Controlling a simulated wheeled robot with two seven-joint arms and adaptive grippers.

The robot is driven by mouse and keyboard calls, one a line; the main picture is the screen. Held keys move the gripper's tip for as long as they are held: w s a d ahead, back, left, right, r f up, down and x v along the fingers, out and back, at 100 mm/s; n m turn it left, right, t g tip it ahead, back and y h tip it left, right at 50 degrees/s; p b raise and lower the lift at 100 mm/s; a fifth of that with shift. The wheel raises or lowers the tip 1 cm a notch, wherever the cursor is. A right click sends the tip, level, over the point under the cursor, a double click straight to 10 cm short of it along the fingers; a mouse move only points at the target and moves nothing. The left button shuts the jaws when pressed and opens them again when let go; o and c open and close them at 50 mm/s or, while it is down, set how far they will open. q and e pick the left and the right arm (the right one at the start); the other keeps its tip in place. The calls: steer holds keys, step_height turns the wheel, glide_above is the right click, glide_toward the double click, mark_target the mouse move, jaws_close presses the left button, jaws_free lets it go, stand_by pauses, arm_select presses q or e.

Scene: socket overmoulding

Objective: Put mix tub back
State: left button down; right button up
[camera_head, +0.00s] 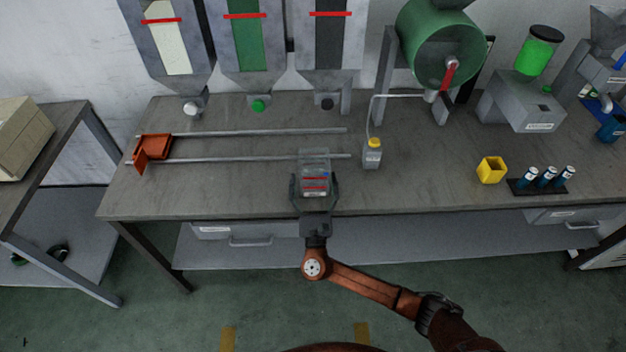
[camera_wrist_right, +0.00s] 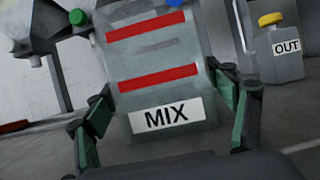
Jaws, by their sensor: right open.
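The mix tub (camera_head: 314,170) is a clear grey container with red bands, standing near the front middle of the workbench, by the front rail's right end. In the right wrist view its white MIX label (camera_wrist_right: 167,116) faces me, and the tub (camera_wrist_right: 155,50) looks a little tilted in the picture. My right gripper (camera_head: 315,187) reaches in from the front, its fingers on either side of the tub. In the right wrist view the gripper (camera_wrist_right: 165,110) is open around the tub. I cannot tell whether the fingers touch it. My left gripper is not in view.
Two rails (camera_head: 240,158) run left to an orange-red carriage (camera_head: 152,148). A yellow-capped OUT bottle (camera_head: 372,154) stands close right of the tub. A yellow box (camera_head: 491,170) and a rack of blue vials (camera_head: 541,181) are farther right. Three hoppers (camera_head: 246,50) hang behind.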

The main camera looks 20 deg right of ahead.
steer(key=shift+s+f+p, duration=0.35)
steer(key=shift+s+f, duration=0.05)
steer(key=shift+s, duration=0.15)
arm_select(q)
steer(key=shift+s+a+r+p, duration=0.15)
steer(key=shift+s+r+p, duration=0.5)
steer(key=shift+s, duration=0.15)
arm_select(e)
steer(key=r+v, duration=0.1)
steer(key=v, duration=0.9)
steer(key=shift+s+a, duration=0.2)
steer(key=shift+s, duration=0.15)
steer(key=shift+f, duration=0.1)
